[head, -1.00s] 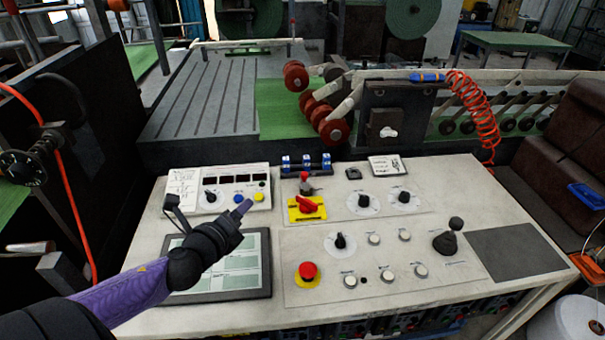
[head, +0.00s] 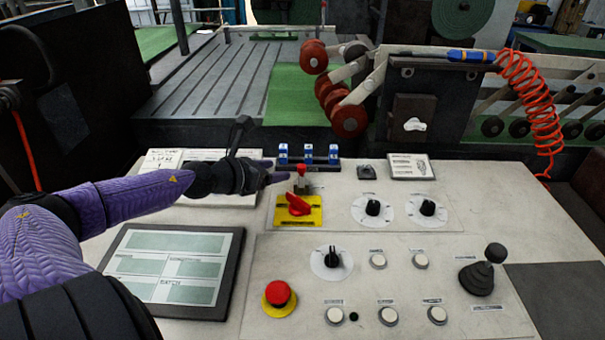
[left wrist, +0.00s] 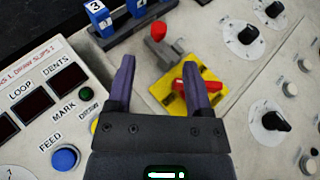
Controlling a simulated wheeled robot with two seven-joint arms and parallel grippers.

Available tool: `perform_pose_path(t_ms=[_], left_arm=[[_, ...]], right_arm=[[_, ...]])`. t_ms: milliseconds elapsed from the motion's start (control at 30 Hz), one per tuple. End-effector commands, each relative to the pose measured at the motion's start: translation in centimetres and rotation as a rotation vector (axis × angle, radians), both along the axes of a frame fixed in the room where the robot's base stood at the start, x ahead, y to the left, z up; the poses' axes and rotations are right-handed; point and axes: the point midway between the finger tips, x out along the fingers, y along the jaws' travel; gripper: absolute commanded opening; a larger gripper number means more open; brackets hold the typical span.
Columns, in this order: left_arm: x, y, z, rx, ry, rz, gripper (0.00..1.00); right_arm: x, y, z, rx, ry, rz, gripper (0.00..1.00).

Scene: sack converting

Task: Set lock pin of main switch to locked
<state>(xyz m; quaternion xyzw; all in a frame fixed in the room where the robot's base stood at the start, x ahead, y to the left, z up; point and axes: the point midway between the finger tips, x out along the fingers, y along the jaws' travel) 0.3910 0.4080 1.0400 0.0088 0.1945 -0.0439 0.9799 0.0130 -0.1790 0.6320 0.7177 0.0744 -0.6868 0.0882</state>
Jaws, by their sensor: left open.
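The main switch is a red rotary handle (head: 296,205) on a yellow plate (head: 284,216) at the top of the control panel. Just behind it stands the lock pin, a red-topped knob (head: 301,170) on a small grey block (head: 303,187). My left gripper (head: 268,172) is just left of the pin, apart from it. In the left wrist view its two purple fingers (left wrist: 162,88) are spread and empty. The red pin knob (left wrist: 159,30) and the red handle (left wrist: 190,85) lie beyond them; the right finger overlaps part of the handle. My right gripper is not in view.
Blue numbered blocks (head: 308,156) stand behind the pin. A display box (head: 170,166) is partly hidden under my left arm. A red emergency button (head: 278,293), dials (head: 372,208) and a joystick (head: 480,277) are on the panel. A screen (head: 170,265) lies at front left.

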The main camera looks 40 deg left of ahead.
Motion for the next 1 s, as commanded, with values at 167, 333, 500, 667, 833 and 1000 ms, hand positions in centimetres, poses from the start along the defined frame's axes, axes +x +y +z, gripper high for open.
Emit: perform_pose_path(t_ms=[167,333,500,667,833,1000], left_arm=[[2.5,-0.2,-2.2,0.008,-0.001,-0.004,0.66],[3.6,0.1,-1.5,-0.006,-0.010,0.012,0.66],[5.0,-0.3,-2.0,-0.004,-0.005,0.006,0.66],[6.6,-0.4,-2.9,-0.003,-0.003,0.007,0.66],[7.3,-0.5,-3.2,0.000,0.000,0.004,0.66],[7.3,-0.5,-3.1,0.000,0.001,0.004,0.66]], right_arm=[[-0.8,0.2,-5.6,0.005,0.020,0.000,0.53],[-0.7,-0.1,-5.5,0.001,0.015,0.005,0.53],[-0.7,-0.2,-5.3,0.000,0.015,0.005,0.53],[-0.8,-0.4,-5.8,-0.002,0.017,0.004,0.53],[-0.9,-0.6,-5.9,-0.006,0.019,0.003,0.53],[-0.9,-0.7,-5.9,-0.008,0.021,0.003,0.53]])
